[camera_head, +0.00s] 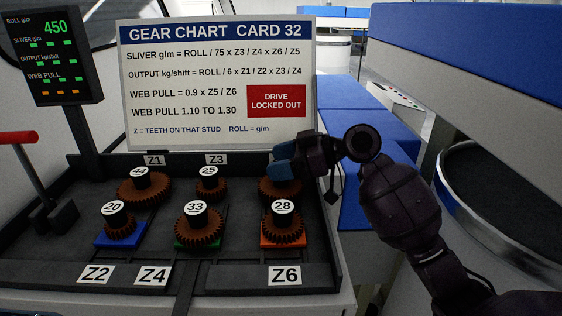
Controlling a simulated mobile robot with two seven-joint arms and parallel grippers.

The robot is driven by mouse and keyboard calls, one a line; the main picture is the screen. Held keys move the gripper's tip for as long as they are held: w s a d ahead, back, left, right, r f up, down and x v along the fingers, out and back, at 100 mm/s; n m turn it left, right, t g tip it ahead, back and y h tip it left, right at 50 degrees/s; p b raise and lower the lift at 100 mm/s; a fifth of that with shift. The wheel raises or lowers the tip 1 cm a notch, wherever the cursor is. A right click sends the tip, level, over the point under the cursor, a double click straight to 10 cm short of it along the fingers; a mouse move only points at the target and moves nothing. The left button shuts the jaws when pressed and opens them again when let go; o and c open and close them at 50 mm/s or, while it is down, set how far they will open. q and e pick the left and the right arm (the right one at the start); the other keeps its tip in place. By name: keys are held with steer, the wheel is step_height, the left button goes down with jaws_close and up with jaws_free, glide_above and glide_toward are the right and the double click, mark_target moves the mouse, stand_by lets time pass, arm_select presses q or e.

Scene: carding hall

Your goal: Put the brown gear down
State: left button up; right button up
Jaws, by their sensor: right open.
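My right gripper (284,162) reaches in from the right, its blue-tipped fingers open over a brown gear (271,194) at the back right of the dark tray. The fingers cover the top of that gear, so its number is hidden. I cannot tell whether they touch it. Gear 20 is on a blue pad, 33 on a green one and 28 on an orange one. My left gripper is not in view.
The gear chart card (219,75) stands behind the tray (60,272). A display (50,55) and a red-handled lever (19,138) are at the left. Blue-topped machine sections (365,128) and a round drum (500,200) are at the right, near my right arm.

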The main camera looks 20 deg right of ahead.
steer(key=shift+d+r, duration=0.15)
steer(key=shift+r, duration=0.4)
steer(key=b+v, duration=0.1)
steer(key=v, duration=1)
steer(key=shift+s+d, duration=0.15)
steer(key=shift+d, duration=0.15)
